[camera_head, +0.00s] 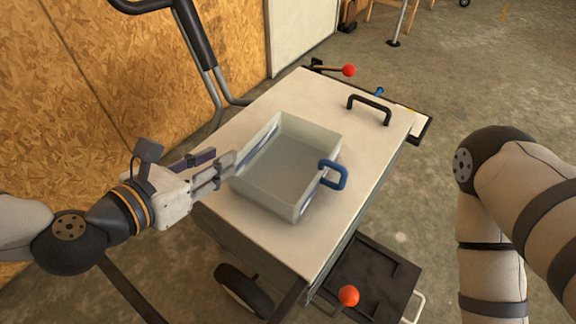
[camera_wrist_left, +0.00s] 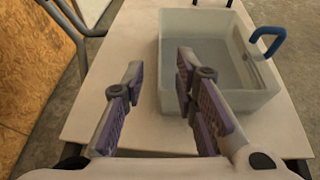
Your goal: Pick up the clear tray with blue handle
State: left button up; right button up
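The clear tray (camera_head: 265,199) sits upright on the pale top of a cart and looks empty. Its blue handle (camera_head: 334,174) is on the right side, away from my left gripper. The tray (camera_wrist_left: 245,103) and handle (camera_wrist_left: 268,41) also show in the left wrist view. My left gripper (camera_head: 226,168) is at the tray's left wall. In the left wrist view its two fingers (camera_wrist_left: 158,62) are apart, with the left wall's near end appearing between them. I cannot tell whether they touch it. My right arm shows at the right; its gripper is out of view.
The cart top (camera_head: 365,150) is bare around the tray. A black handle (camera_head: 369,109) stands at its far right end, with a red knob (camera_head: 349,70) beyond. An orange knob (camera_head: 348,295) is by a lower black platform (camera_head: 375,275). A particle-board wall (camera_head: 110,90) is at the left.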

aim_at(250, 141)
pick_arm(q)
jog(key=x, duration=1)
jog(key=shift+w+d+f+b, duration=0.15)
jog(key=shift+w+f+b, duration=0.1)
jog(key=shift+w+b, duration=0.1)
jog(key=shift+s, duration=0.1)
jog(key=shift+c, duration=0.6)
grip_shut()
